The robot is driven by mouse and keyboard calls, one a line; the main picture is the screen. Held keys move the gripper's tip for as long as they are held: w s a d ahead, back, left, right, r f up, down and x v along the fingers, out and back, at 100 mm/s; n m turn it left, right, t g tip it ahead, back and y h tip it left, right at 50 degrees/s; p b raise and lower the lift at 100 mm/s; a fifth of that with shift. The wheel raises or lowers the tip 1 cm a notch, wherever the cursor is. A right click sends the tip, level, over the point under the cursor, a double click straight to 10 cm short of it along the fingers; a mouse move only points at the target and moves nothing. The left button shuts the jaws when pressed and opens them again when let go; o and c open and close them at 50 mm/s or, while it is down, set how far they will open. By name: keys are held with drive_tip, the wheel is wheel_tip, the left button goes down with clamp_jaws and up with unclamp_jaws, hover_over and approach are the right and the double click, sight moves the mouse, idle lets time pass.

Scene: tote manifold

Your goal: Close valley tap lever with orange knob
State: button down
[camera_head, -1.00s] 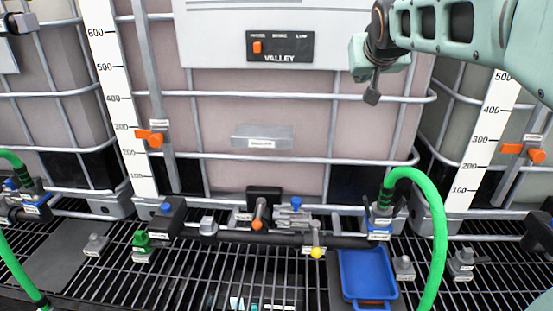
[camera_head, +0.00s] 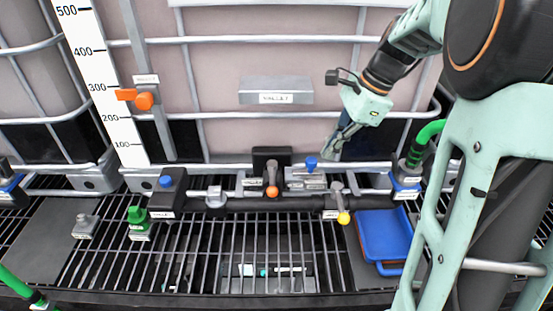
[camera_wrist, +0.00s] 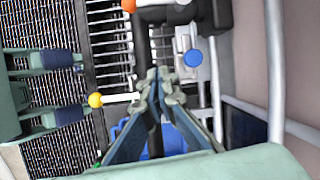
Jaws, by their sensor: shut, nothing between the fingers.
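The valley tap lever with the orange knob (camera_head: 272,190) sticks out toward the viewer from a black valve body (camera_head: 266,158) at the foot of the valley tote. Part of the orange knob shows at the top edge of the wrist view (camera_wrist: 129,5). My gripper (camera_head: 332,153) is shut and empty. It hangs to the right of the orange-knob lever, apart from it, near the blue knob (camera_head: 311,163). In the wrist view, my shut fingertips (camera_wrist: 160,82) are over the dark pipe, between the yellow-knob lever and the blue knob.
A lever with a yellow knob (camera_head: 343,217) stands right of the orange one. A blue tray (camera_head: 387,235) lies on the grating. A green hose (camera_head: 431,131) rises at the right. A grey valley-labelled box (camera_head: 276,90) juts from the tote above. The grating in front is open.

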sight(272, 178)
drive_tip(key=shift+m+g+y, duration=0.4)
drive_tip(key=shift+m+y, duration=0.2)
drive_tip(key=shift+m, duration=0.2)
drive_tip(key=x, duration=0.7)
drive_tip(key=s+a+b+x, duration=0.1)
drive_tip(key=x, duration=0.3)
drive_tip(key=shift+a+r, duration=0.1)
drive_tip(key=shift+r, duration=0.15)
drive_tip(key=a, duration=0.3)
drive_tip(key=shift+a+r+p, duration=0.1)
drive_tip(key=shift+r+p, duration=0.05)
drive_tip(key=shift+p, duration=0.15)
drive_tip(key=shift+a, duration=0.45)
